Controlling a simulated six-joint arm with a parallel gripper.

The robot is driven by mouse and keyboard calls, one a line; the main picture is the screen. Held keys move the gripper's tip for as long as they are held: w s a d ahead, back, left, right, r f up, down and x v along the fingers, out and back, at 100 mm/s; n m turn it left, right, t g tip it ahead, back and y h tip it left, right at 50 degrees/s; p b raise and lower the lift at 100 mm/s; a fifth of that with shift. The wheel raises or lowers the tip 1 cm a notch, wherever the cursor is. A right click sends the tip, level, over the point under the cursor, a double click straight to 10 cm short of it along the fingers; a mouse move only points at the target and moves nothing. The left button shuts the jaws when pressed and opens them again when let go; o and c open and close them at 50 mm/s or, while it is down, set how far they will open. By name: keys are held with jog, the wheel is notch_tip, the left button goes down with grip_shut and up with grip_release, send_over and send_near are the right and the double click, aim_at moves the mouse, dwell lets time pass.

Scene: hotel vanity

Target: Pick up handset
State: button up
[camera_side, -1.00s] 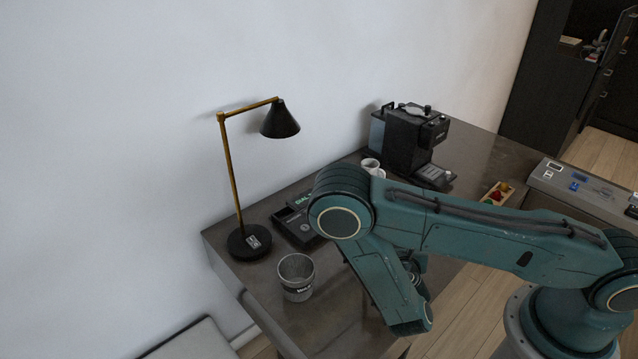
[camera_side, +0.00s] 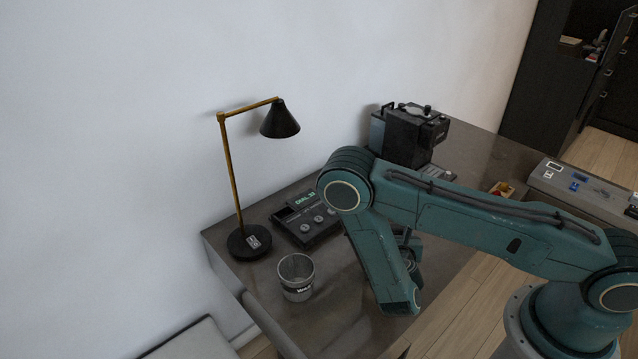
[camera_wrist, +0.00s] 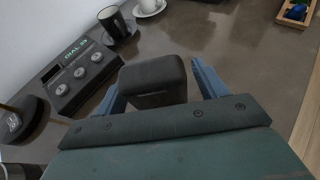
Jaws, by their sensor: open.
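A dark, rounded block that looks like the handset (camera_wrist: 153,82) shows between my fingers in the wrist view. Only its near end shows clearly; the rest is hidden behind my gripper's dark palm plate. My gripper (camera_wrist: 158,76) is open, with one blue finger on each side of the block. I cannot tell whether either finger touches it. The phone base (camera_wrist: 77,78), with round buttons and a "DIAL" label, lies to the left. The phone base also shows in the side view (camera_side: 308,222), where my arm hides the handset and most of my gripper.
A black mug (camera_wrist: 117,24) and a white cup (camera_wrist: 149,6) stand beyond the phone. A lamp (camera_side: 249,241), a grey bin-like cup (camera_side: 297,279) and a coffee machine (camera_side: 402,135) stand on the desk. A small tray (camera_wrist: 297,10) is far right.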

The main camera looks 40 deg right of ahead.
jog(key=c, duration=1.3)
jog(key=shift+r, duration=0.2)
jog(key=shift+r, duration=9.85)
jog(key=shift+w, duration=0.1)
